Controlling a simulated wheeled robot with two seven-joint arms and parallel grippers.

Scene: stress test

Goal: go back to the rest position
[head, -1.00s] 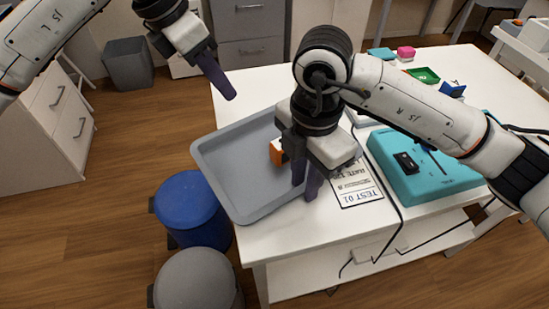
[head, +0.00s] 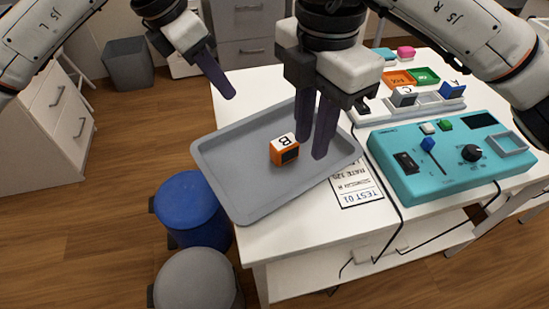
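My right gripper (head: 312,150) hangs over the right part of the grey tray (head: 235,190), fingers pointing down with a gap between them and nothing in it. An orange block marked B (head: 284,150) lies in the tray, just left of the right fingers and apart from them. My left gripper (head: 229,92) is at the upper left, beyond the tray's far edge, with no object at it. Its fingers overlap in this view, so its opening cannot be told.
A teal test box (head: 400,178) with switches and a knob stands right of the tray. Behind it is a white holder (head: 430,106) with block C (head: 404,96) and block A (head: 452,89). A printed sheet (head: 357,190) lies between.

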